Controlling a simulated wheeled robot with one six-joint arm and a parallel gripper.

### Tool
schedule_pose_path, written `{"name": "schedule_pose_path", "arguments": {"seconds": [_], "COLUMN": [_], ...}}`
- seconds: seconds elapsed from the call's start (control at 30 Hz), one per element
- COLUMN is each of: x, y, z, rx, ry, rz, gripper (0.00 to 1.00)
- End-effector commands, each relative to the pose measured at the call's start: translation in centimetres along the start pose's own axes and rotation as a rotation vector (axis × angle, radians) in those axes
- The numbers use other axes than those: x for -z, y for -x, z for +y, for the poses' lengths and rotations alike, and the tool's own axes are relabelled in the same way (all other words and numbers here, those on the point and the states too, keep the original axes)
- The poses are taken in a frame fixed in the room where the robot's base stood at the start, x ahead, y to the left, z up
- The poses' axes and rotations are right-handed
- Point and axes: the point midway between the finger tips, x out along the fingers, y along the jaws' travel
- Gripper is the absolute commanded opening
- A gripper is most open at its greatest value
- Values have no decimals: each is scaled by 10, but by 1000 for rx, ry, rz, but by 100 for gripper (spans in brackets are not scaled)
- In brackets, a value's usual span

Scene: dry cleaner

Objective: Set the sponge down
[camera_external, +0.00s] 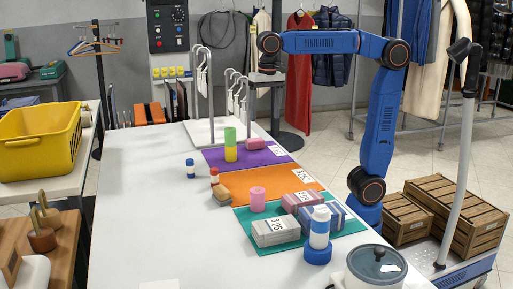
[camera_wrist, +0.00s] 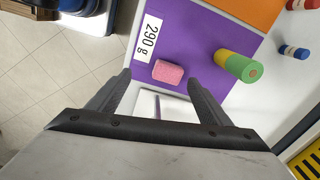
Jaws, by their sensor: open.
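A pink speckled block, which looks like the sponge (camera_external: 255,144), lies flat on the purple mat (camera_external: 225,159). In the wrist view the pink sponge (camera_wrist: 167,71) rests near the mat's edge, beside the white "290 g" label (camera_wrist: 149,38). My gripper (camera_wrist: 159,78) is open and empty, its two fingers spread wide with the sponge showing between and beyond their tips. In the external view my gripper (camera_external: 265,80) hangs well above the sponge, apart from it.
A green and yellow cylinder (camera_external: 230,145) stands on the purple mat near the sponge. Orange and green mats with bundles lie nearer the front. White racks (camera_external: 205,85) with hanging items stand behind. The table's left side (camera_external: 140,190) is mostly clear.

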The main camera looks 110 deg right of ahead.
Motion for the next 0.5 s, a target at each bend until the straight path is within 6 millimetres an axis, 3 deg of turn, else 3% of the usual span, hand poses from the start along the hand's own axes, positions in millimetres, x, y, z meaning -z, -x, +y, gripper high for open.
{"name": "schedule_pose_path", "arguments": {"seconds": [0.27, 0.5], "x": [-52, -88], "y": [-39, -88], "z": [74, 135], "rx": [103, 180], "ry": [437, 816], "rz": [57, 136], "gripper": [72, 72]}}
